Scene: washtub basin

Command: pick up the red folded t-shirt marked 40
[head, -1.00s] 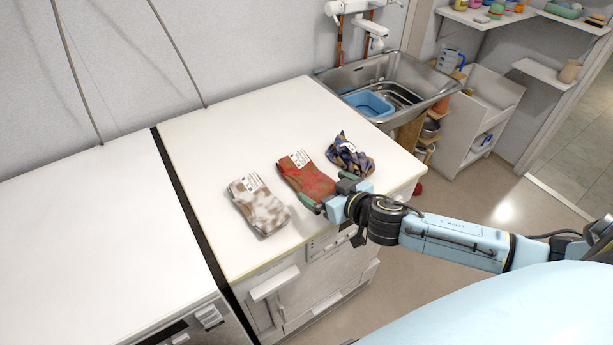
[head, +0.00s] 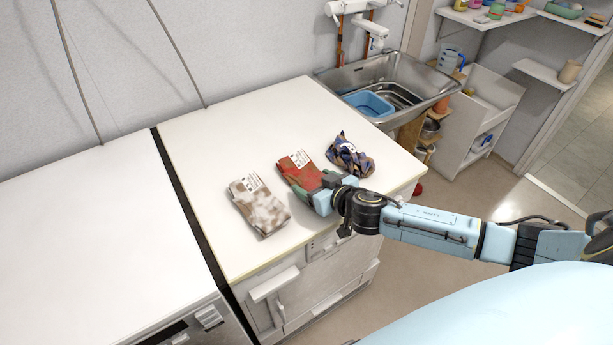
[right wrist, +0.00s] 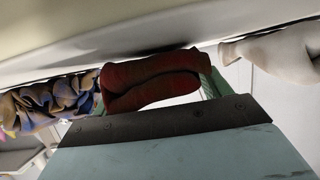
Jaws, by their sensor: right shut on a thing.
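The red folded t-shirt (head: 299,168) with a white label lies on the white counter, between two other folded garments. My right gripper (head: 324,190) is at its near end and covers that part of it in the head view. In the right wrist view the red t-shirt (right wrist: 150,80) sits between the green fingers, and my right gripper (right wrist: 155,88) is shut on it. The number on the label is too small to read. Whether the shirt is lifted off the counter is hard to tell. My left gripper is not in view.
A beige-and-white folded garment (head: 259,206) lies to the left of the red one, and a blue patterned garment (head: 350,155) to the right. A metal sink (head: 400,72) with a blue basin (head: 369,104) stands behind. The left part of the white top (head: 90,215) is clear.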

